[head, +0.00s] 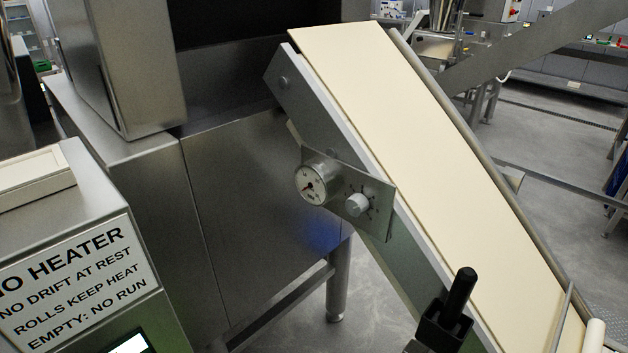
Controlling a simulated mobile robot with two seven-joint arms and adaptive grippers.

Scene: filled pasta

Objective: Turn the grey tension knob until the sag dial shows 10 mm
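The grey tension knob (357,204) sits on a small metal plate (378,182) on the side of the sloping conveyor. Short dark marks ring the knob. The round white sag dial (311,185) is on the same plate, left of the knob. Its needle seems to point to the lower left; the figures are too small to read. Nothing touches the knob or dial. Neither of my grippers can be made out in the head view.
The cream conveyor belt (420,130) slopes down to the right. A black upright handle on a black block (446,325) stands at its lower left edge. Steel cabinets (235,190) are behind; a box with a printed sign (75,280) is at left. Space before the knob looks clear.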

